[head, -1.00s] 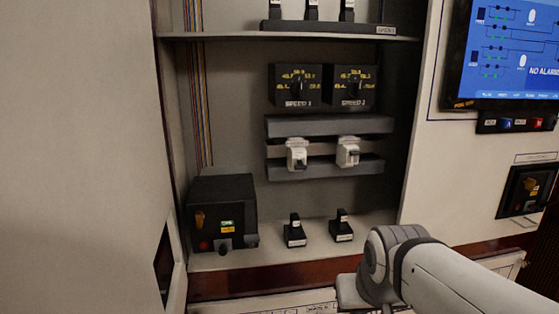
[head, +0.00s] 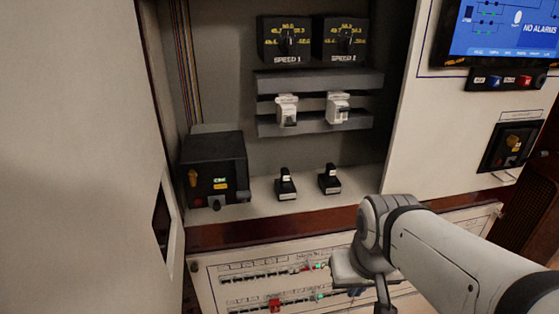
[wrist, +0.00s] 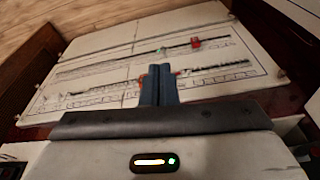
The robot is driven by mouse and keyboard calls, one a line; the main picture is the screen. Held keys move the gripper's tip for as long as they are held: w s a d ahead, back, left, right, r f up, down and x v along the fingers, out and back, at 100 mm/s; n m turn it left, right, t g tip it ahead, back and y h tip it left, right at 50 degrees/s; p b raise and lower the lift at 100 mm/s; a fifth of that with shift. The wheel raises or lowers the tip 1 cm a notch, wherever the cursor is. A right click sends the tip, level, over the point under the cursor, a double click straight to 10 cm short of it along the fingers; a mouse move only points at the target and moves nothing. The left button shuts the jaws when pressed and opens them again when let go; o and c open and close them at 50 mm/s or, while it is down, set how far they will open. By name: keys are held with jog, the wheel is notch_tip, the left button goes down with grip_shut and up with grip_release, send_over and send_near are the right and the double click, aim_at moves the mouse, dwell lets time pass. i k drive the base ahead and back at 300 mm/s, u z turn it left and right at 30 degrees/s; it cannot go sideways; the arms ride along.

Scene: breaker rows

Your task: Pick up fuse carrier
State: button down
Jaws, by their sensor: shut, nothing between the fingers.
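No part is clearly labelled as a fuse carrier, so I cannot tell for sure which one it is. A red block (head: 275,305) sits on the lower breaker row of the sloping white panel; a red block also shows in the wrist view (wrist: 195,43). Two small black pieces with upright handles, left (head: 286,186) and right (head: 329,181), stand on the cabinet's ledge. My gripper (head: 356,292) is over the panel, beyond the ledge's front edge. In the wrist view its fingers (wrist: 158,72) are closed together and empty, pointing across the panel.
A black box (head: 215,170) with knobs stands at the ledge's left. Two white breakers (head: 287,110) (head: 338,107) sit on a grey rail above, under two speed dials (head: 285,41) (head: 340,40). A screen (head: 510,28) hangs at right. A pale door (head: 75,160) fills the left.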

aim_at(285, 178)
jog(key=u, duration=1.3)
jog(key=k, duration=1.45)
jog(key=z, duration=0.85)
jog(key=i, duration=1.65)
jog(key=z, duration=0.05)
